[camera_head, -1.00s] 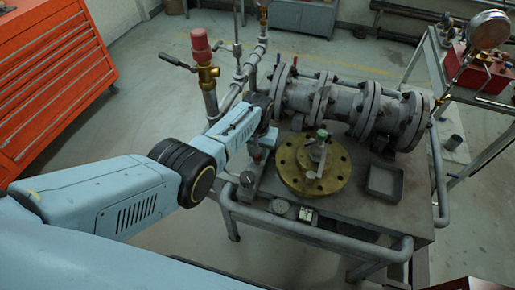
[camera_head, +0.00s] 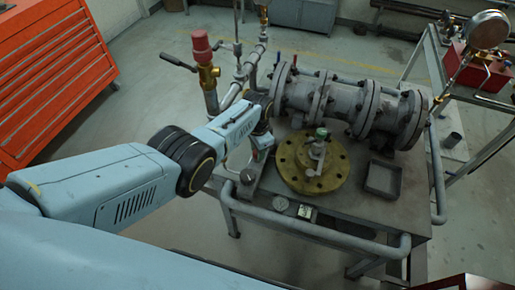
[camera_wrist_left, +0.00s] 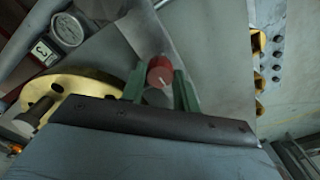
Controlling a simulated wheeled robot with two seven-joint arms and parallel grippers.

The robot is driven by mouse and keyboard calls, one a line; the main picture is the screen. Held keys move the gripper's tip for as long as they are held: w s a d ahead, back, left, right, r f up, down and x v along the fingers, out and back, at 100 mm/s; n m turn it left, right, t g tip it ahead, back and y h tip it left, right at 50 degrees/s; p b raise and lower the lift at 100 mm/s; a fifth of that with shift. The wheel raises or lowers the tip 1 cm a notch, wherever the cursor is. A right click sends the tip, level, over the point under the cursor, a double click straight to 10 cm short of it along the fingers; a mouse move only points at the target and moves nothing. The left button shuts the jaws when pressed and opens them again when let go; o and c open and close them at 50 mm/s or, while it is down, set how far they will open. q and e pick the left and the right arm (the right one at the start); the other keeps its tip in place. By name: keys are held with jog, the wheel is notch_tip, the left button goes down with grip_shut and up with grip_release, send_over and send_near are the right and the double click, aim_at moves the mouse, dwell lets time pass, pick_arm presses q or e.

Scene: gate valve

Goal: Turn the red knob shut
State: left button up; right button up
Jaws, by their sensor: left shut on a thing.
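The red knob (camera_wrist_left: 160,73) shows in the left wrist view between the two green fingers of my left gripper (camera_wrist_left: 160,85), which is shut on it. A light mark shows on the knob's face. In the head view my left gripper (camera_head: 257,153) points down at the left side of the bench, beside the brass flange (camera_head: 292,165). There the gripper mostly hides the knob.
A grey flanged pipe valve (camera_head: 340,105) lies along the back of the bench. A square grey tray (camera_head: 384,180) is at the right. A red-topped brass valve (camera_head: 203,60) stands behind my left arm. A pipe rail (camera_head: 320,235) runs along the front.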

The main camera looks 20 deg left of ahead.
pick_arm(q)
jog(key=shift+m, duration=0.3)
jog(key=o, duration=1)
jog(key=shift+c, duration=0.2)
notch_tip(320, 180, up, 6)
jog(key=p, duration=0.3)
notch_tip(320, 180, up, 7)
jog(key=p, duration=0.1)
jog(key=shift+r+p, duration=0.2)
jog(key=shift+p, duration=0.2)
